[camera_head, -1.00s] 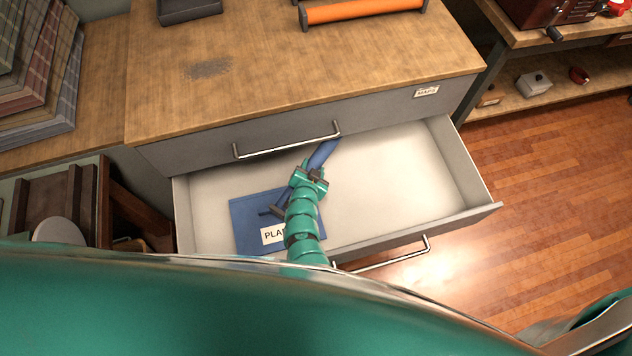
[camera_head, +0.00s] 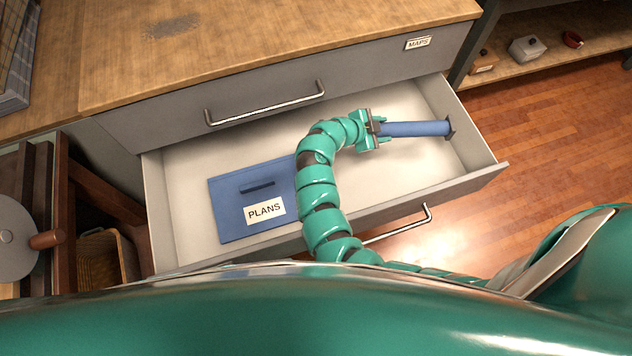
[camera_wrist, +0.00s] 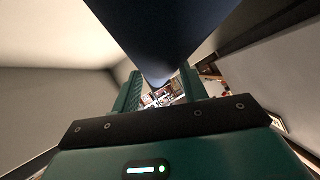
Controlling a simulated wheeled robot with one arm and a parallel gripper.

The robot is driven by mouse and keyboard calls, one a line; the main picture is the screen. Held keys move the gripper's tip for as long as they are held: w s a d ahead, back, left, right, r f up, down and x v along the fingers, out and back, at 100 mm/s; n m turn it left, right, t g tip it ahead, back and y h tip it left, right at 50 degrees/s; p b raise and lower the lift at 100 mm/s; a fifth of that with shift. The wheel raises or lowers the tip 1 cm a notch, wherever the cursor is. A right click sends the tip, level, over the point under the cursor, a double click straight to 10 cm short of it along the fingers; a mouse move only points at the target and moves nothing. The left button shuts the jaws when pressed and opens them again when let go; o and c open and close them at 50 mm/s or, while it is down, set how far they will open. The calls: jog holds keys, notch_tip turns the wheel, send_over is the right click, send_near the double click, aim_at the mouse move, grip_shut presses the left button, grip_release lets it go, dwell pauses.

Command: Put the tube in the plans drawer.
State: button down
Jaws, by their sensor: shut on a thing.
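The blue tube (camera_head: 415,129) with a dark end cap lies level over the right part of the open drawer (camera_head: 365,178). My gripper (camera_head: 377,130) is shut on its left end. The tube's far end is close to the drawer's right wall; I cannot tell whether it touches or how high it is. In the wrist view the tube (camera_wrist: 165,30) is a dark blue shape between the jaws (camera_wrist: 160,92). A blue panel (camera_head: 235,210) with a dark handle and a PLANS label (camera_head: 265,211) lies in the drawer's left part, partly behind my arm.
A closed drawer with a MAPS label (camera_head: 418,43) and a metal handle (camera_head: 265,102) is just above. A low shelf (camera_head: 555,55) stands at upper right. The drawer's middle floor is bare.

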jog(key=shift+s+f+m+g+b, duration=0.15)
jog(key=shift+s+m+g+b, duration=0.35)
jog(key=shift+m+b, duration=0.15)
notch_tip(320, 180, down, 10)
jog(key=shift+d+r+b, duration=0.1)
jog(key=shift+b, duration=0.5)
jog(key=c, duration=0.8)
grip_release()
jog(key=shift+o, duration=0.2)
jog(key=v, duration=1.2)
jog(key=shift+a+f, duration=0.2)
jog(key=shift+w, duration=0.1)
